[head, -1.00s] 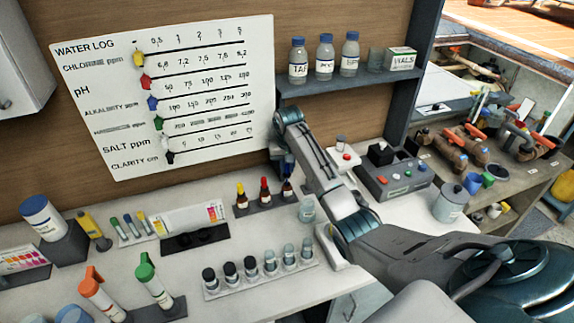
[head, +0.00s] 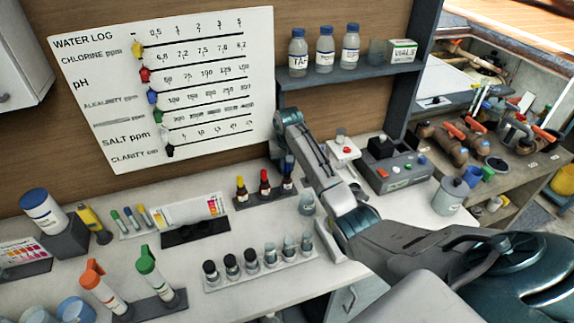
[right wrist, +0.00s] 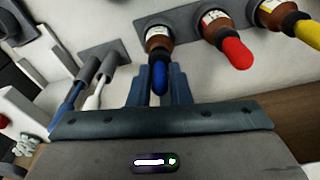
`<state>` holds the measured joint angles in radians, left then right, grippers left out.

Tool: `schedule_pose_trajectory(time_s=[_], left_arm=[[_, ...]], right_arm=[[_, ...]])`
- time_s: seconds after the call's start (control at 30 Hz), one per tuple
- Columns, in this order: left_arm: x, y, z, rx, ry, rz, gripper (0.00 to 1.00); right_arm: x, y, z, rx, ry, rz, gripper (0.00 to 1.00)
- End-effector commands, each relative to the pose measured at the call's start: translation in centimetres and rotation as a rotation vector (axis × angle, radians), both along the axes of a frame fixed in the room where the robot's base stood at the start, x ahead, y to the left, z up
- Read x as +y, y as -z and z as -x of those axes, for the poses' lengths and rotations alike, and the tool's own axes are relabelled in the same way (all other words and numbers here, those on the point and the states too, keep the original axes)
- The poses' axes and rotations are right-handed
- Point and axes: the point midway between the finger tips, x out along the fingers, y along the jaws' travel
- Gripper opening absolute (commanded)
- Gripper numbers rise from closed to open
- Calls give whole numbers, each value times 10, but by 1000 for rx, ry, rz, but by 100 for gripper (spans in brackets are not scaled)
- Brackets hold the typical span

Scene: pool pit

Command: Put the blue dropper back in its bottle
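The blue dropper (right wrist: 159,78) is between the fingers of my right gripper (right wrist: 160,84) in the right wrist view. The gripper looks shut on its bulb. The dropper's dark collar meets the neck of a brown bottle (right wrist: 158,38); it looks in line with the bottle, but how deep it sits is hidden. In the head view the blue dropper (head: 289,165) shows above its bottle (head: 287,184), at the right end of the grey holder, beside my right gripper (head: 284,160). My left gripper is not in view.
A red-topped bottle (head: 264,184) and a yellow-topped bottle (head: 242,193) stand close by in the holder (head: 262,202). A clear jar (head: 307,204) stands just right. A rack of vials (head: 260,272) is in front, and the wall shelf (head: 345,79) is above.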

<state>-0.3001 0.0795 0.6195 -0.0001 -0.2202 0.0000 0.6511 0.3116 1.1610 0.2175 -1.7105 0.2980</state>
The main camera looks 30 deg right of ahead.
Motion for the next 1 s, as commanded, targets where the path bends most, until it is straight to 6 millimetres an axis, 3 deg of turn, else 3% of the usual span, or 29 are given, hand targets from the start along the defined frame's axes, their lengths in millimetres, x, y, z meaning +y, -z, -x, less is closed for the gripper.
schedule_pose_trajectory(time_s=[1.0], left_arm=[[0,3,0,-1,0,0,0]], right_arm=[[0,11,0,0,0,0,13]])
